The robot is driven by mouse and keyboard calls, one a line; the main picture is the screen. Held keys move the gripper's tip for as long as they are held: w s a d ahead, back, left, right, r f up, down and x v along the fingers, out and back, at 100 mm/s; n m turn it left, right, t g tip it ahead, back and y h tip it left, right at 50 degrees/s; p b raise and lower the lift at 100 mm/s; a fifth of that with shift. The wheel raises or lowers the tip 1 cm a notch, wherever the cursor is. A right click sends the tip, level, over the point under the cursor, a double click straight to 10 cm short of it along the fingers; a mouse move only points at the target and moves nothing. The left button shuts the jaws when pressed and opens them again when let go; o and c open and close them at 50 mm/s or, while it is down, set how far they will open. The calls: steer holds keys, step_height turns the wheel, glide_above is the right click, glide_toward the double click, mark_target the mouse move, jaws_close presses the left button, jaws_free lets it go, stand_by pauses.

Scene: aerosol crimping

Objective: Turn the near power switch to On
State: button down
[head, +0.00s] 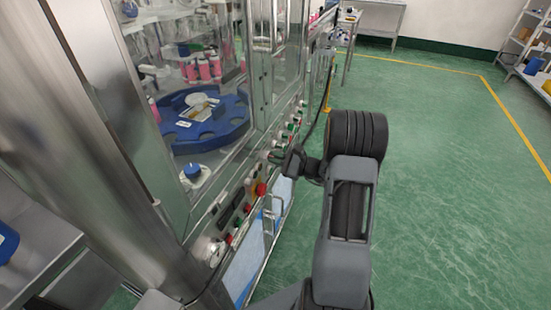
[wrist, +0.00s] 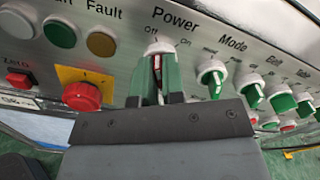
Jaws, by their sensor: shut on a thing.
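The power switch (wrist: 158,48) is a knob on a white round base under the label Power, with Off to its left and On to its right. My gripper (wrist: 158,74) is shut on its handle, one finger on each side. A narrow red and white strip of the handle shows between the fingers; most of it is hidden. Its white base shows toward Off more than On, but I cannot tell its exact setting. In the head view my gripper (head: 282,157) meets the front panel of the machine and hides the switch.
Right of the switch is a row of green-handled knobs, including Mode (wrist: 214,82). Left and below is a red emergency button (wrist: 82,96) on a yellow plate. Inside the glass cabinet is a blue turntable (head: 225,127). Green floor (head: 440,160) to the right is clear.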

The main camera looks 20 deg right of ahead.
steer(key=shift+r+m, duration=0.1)
steer(key=shift+m, duration=0.2)
steer(key=m+p, duration=0.7)
steer(key=m, duration=0.4)
steer(key=shift+m+p, duration=0.3)
steer(key=shift+m, duration=0.1)
stand_by(0.4)
steer(key=c, duration=1.2)
jaws_free()
steer(key=shift+d, duration=0.1)
